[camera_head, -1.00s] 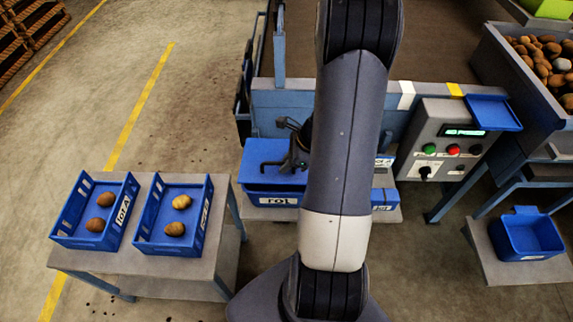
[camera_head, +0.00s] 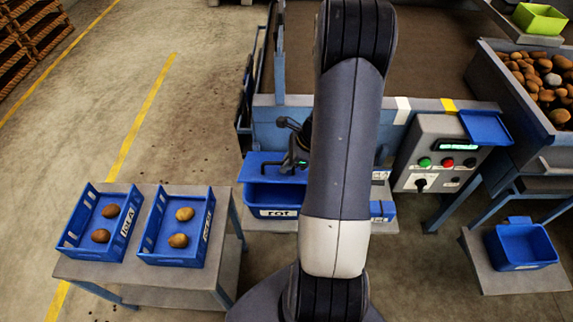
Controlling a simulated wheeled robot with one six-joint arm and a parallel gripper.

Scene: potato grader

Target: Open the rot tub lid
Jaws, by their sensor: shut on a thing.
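The blue rot tub (camera_head: 268,195) stands left of my arm on a grey ledge, with its "rot" label facing front. Its blue lid (camera_head: 262,168) looks tilted, with its front edge raised a little above the tub and a darker band under it. My gripper (camera_head: 296,163) is at the lid's right part, shut on the lid. The exact grip and the lid's right end are partly hidden by the gripper and my arm.
Two blue crates, lot A (camera_head: 82,240) and another (camera_head: 155,248), each with two potatoes, stand on a table at left. A control box (camera_head: 440,155) with buttons is right of my arm. An empty blue tub (camera_head: 522,247) sits at right.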

